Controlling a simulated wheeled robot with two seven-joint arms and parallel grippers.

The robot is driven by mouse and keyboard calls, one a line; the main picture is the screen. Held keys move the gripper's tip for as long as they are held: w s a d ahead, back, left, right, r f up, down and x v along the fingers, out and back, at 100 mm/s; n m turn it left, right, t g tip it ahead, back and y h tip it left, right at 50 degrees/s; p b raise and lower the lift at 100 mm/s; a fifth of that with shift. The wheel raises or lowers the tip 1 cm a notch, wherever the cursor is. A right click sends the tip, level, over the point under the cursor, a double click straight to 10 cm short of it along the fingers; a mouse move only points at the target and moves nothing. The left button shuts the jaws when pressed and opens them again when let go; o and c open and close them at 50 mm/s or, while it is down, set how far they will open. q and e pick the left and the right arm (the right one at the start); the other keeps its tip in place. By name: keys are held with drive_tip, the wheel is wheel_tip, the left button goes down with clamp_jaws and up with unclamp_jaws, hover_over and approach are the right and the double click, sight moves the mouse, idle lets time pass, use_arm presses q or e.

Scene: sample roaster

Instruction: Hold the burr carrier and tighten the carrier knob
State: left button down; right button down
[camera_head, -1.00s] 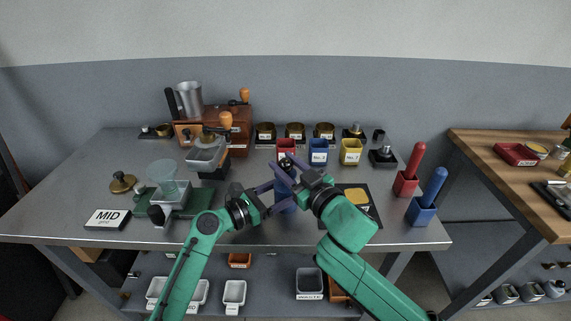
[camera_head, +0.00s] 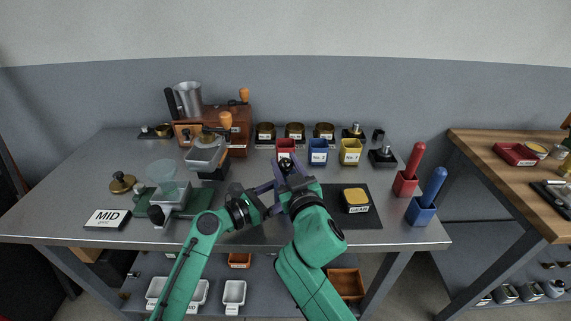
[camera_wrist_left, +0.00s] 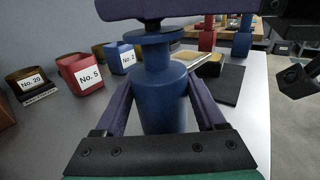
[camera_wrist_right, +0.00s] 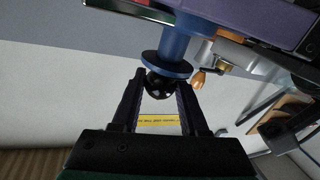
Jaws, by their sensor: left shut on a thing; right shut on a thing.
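The burr carrier (camera_wrist_left: 162,95) is a blue upright cylinder with a flange near its top. My left gripper (camera_head: 272,194) is shut on its body, one finger on each side in the left wrist view. The carrier knob (camera_wrist_right: 158,86) is a dark round knob at the flange end of the carrier. My right gripper (camera_head: 283,165) is shut on it, with the knob between its fingertips in the right wrist view. In the head view my right gripper and wrist hide most of the carrier.
Red, blue and yellow bins stand behind, the red bin (camera_head: 286,146) closest to the grippers. A dark mat (camera_head: 371,219) with a yellow-topped block (camera_head: 355,199) lies to the right.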

drive_tip(key=shift+c, duration=2.2)
unclamp_jaws()
drive_tip(key=shift+d+r, duration=0.1)
drive_tip(key=v, duration=1.2)
